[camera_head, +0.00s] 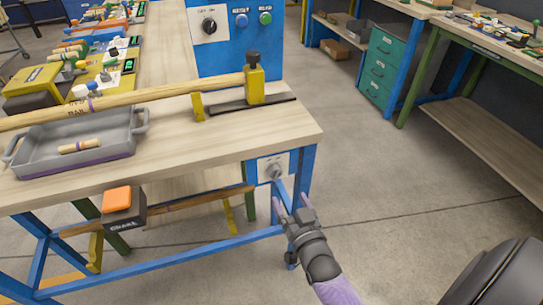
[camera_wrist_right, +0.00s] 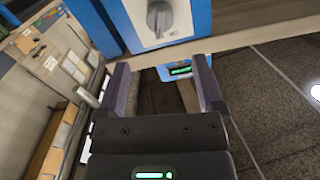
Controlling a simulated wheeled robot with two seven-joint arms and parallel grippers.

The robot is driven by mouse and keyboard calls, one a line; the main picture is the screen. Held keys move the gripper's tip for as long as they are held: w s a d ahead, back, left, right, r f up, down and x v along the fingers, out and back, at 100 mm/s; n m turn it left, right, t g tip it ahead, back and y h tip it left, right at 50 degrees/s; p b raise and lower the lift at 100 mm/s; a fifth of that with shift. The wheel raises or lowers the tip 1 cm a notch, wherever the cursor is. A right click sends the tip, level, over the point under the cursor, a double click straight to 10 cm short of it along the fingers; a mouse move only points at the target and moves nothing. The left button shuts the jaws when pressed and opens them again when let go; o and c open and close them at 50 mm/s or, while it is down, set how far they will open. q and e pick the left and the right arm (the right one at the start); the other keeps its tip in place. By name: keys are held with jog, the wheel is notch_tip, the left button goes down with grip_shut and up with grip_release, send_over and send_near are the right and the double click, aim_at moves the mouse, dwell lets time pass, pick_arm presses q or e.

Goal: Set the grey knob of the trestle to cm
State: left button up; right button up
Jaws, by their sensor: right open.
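The grey knob (camera_head: 274,170) sits on a pale plate on the blue front corner of the wood-topped trestle (camera_head: 270,140). In the right wrist view the knob (camera_wrist_right: 158,18) is at the top, on its plate, with a raised grip bar; its markings are too small to read. My right gripper (camera_head: 291,202) is open and empty, just below and in front of the knob in the head view. In the right wrist view its two fingers (camera_wrist_right: 161,68) are spread below the knob, apart from it. My left gripper is not in view.
A grey tray (camera_head: 30,161) with a short wooden piece stands on the trestle under a long wooden rod (camera_head: 150,94). A blue panel (camera_head: 236,55) with a black dial stands behind. An orange-topped block (camera_head: 117,200) is at the front.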

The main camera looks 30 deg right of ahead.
aim_at(278, 177)
jog(key=b+x, duration=0.1)
jog(key=x, duration=0.3)
jog(key=b+x, duration=0.2)
jog(key=x, duration=0.2)
jog(key=shift+w+a+f, duration=0.1)
jog(key=shift+f, duration=0.15)
jog(key=shift+w+r+b, duration=0.1)
jog(key=shift+w+b, duration=0.25)
jog(key=shift+w, duration=0.1)
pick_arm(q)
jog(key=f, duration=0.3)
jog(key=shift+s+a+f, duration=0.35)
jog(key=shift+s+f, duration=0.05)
